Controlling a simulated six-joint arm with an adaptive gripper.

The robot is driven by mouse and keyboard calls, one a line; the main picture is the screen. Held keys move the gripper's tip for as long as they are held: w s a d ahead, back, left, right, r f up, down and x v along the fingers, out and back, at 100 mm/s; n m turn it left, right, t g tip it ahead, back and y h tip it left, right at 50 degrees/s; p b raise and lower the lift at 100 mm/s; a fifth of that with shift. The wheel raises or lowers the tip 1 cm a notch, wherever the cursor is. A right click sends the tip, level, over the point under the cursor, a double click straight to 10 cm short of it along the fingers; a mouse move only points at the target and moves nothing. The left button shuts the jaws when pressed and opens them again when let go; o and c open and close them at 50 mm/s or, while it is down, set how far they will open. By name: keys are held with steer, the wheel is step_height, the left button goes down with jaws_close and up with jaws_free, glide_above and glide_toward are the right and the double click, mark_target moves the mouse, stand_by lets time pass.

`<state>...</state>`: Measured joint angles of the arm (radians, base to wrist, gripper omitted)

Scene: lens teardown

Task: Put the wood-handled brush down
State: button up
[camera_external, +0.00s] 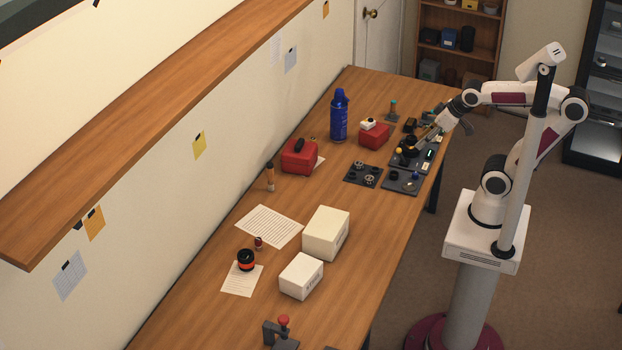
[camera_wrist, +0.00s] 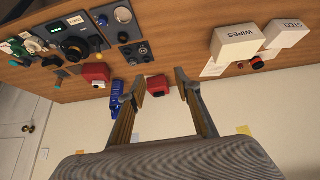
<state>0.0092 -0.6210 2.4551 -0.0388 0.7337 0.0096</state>
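I cannot make out the brush in the wrist view.
A blue bottle (camera_external: 339,118) and two red boxes (camera_external: 299,157) (camera_external: 374,136) stand left of my gripper. Two white boxes (camera_external: 326,234) (camera_external: 301,276), paper sheets (camera_external: 268,226) and a black-and-orange item (camera_external: 246,260) are nearer the camera.

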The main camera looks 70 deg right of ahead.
steer(key=shift+g, duration=0.5)
steer(key=s, duration=0.4)
steer(key=s+a+f, duration=0.1)
steer(key=shift+s+f, duration=0.1)
steer(key=shift+s, duration=0.3)
stand_by(0.4)
